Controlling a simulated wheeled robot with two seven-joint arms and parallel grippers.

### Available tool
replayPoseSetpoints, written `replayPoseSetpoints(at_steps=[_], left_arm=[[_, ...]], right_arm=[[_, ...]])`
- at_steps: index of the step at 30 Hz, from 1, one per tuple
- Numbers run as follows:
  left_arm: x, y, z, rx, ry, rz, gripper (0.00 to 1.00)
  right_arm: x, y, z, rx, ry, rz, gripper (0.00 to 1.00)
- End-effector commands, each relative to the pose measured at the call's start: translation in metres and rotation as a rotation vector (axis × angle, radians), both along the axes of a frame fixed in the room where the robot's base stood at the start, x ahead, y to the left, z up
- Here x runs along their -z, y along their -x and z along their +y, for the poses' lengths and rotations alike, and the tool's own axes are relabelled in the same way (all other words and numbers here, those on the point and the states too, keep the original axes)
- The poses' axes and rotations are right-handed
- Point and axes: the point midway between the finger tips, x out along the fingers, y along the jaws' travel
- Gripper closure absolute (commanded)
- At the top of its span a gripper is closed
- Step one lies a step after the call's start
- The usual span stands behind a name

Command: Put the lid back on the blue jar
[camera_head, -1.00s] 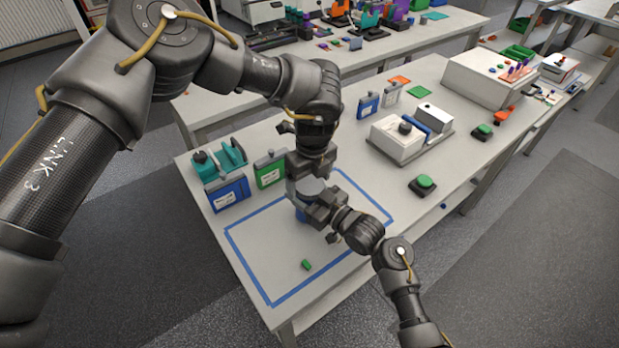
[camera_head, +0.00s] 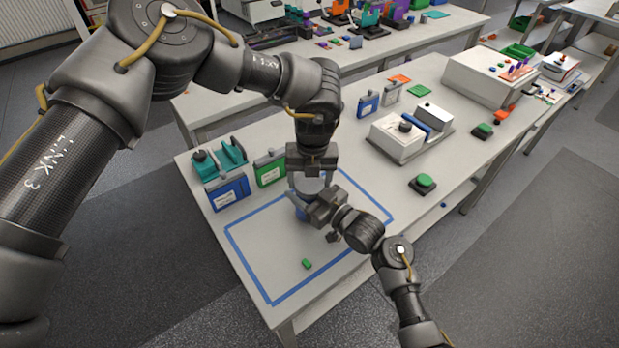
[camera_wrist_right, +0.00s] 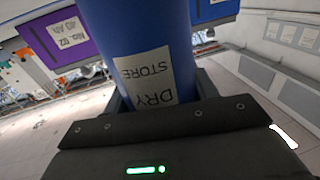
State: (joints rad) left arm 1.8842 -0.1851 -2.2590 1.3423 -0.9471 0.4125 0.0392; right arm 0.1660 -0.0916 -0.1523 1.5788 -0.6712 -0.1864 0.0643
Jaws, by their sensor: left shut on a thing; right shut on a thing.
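The blue jar (camera_head: 301,213) stands inside the blue tape outline, mostly hidden by my grippers. In the right wrist view the jar (camera_wrist_right: 150,45) shows a white label reading "DRY STORE", upside down in the picture. My right gripper (camera_head: 308,208) is shut around the jar's side. My left gripper (camera_head: 310,185) points down directly over the jar, shut on a pale grey round piece, seemingly the lid (camera_head: 310,184). The fingers flank this piece. Whether the lid touches the jar's rim or is seated cannot be told.
A small green block (camera_head: 307,264) lies inside the tape outline (camera_head: 245,262). Blue (camera_head: 228,192) and green (camera_head: 270,170) cases and a teal holder (camera_head: 232,153) stand behind left. A white device (camera_head: 398,138) and green button (camera_head: 425,182) are to the right.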

Motion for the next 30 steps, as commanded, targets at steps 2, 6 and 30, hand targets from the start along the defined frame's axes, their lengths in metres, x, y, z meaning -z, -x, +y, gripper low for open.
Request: replayPoseSetpoints(at_steps=[2, 6, 30], left_arm=[[0.0, 0.0, 0.001, -0.002, -0.002, 0.0, 0.58], [0.0, 0.0, 0.001, -0.003, -0.002, 0.0, 0.16], [-0.044, 0.002, -0.002, -0.003, -0.001, 0.0, 0.09]], right_arm=[[0.0, -0.001, -0.001, 0.002, -0.001, -0.001, 1.0], [0.0, -0.001, -0.001, 0.002, -0.001, -0.001, 1.0], [-0.001, 0.0, 0.0, 0.001, -0.001, -0.001, 1.0]])
